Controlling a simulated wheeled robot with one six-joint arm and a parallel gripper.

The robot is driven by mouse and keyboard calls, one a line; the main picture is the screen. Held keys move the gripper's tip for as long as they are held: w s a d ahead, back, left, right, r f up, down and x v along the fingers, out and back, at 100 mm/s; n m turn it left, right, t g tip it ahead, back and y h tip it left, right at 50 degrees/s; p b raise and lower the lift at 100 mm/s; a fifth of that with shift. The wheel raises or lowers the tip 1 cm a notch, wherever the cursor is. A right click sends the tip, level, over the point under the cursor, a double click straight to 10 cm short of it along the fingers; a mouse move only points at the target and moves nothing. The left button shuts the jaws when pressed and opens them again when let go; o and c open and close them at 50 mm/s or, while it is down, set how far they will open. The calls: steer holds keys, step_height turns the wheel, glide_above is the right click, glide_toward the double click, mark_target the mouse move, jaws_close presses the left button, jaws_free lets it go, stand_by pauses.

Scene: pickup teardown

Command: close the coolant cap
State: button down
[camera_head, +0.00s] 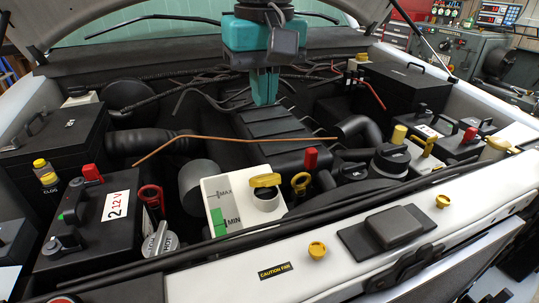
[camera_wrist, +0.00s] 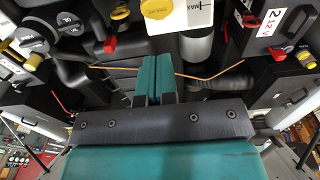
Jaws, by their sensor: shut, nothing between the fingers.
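The white coolant tank (camera_head: 229,199) stands in the front middle of the engine bay, with MAX and MIN marks and a green patch. Its yellow cap (camera_head: 265,180) sits tilted up at the back of the dark round opening (camera_head: 266,199), so it looks open. In the wrist view the tank (camera_wrist: 196,14) and the yellow cap (camera_wrist: 157,8) show at the top edge. My gripper (camera_head: 264,102) points down over the middle of the bay, behind and above the tank, apart from the cap. Its teal fingers (camera_wrist: 159,62) are together and hold nothing.
A thin brown rod or pipe (camera_head: 229,138) crosses between my gripper and the tank. A yellow ring handle (camera_head: 300,183) and a red-topped part (camera_head: 310,159) stand right of the tank. A 12V battery (camera_head: 88,222) is at left. The raised hood (camera_head: 170,12) is overhead.

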steer(key=p, duration=0.3)
glide_above(272, 182)
steer(key=w, duration=0.2)
steer(key=f, duration=0.8)
steer(key=shift+w+a+f, duration=0.15)
steer(key=shift+w+a, duration=0.05)
steer(key=shift+a, duration=0.1)
steer(key=shift+s+d+f+p, duration=0.1)
steer(key=shift+s+f+p, duration=0.2)
steer(key=shift+f, duration=0.4)
steer(key=shift+s+d+f+p, duration=0.15)
steer(key=shift+s+f, duration=0.2)
steer(key=shift+f, duration=0.35)
steer(key=shift+s+a+f+p, duration=0.1)
steer(key=shift+s+f+p, duration=0.2)
steer(key=shift+f, duration=0.4)
steer(key=shift+s+d+f+t+b, duration=0.1)
steer(key=shift+s+f+t+b, duration=0.25)
steer(key=shift+b, duration=0.7)
